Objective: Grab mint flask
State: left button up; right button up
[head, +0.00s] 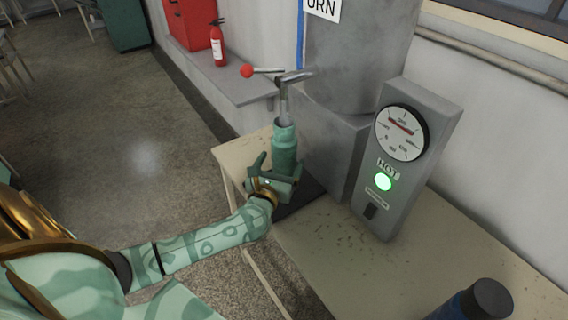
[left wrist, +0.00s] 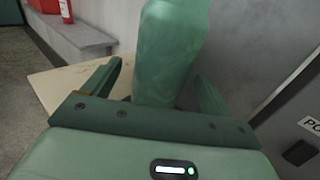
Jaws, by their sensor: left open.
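The mint flask (head: 285,150) stands upright under the spout (head: 284,100) of the grey urn (head: 352,60). Its mouth is just below the spout. My left gripper (head: 269,170) is at the near side of the flask's lower part, with its fingers open. In the left wrist view the flask (left wrist: 170,55) stands between the two open fingers (left wrist: 160,88), with a visible gap on the left finger's side. The flask's base is hidden behind the gripper. My right gripper does not show in either view.
A control box (head: 405,160) with a gauge and a lit green HOT light stands right of the urn. A dark blue bottle with a black cap (head: 486,300) is at the table's near right. A red fire extinguisher (head: 218,45) stands on the ledge behind. The tabletop (head: 345,262) in front is clear.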

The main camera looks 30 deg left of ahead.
pick_arm(q)
jog(key=x, duration=0.4)
jog(key=shift+w, duration=0.4)
jog(key=shift+r, duration=0.1)
jog(key=c, duration=1.8)
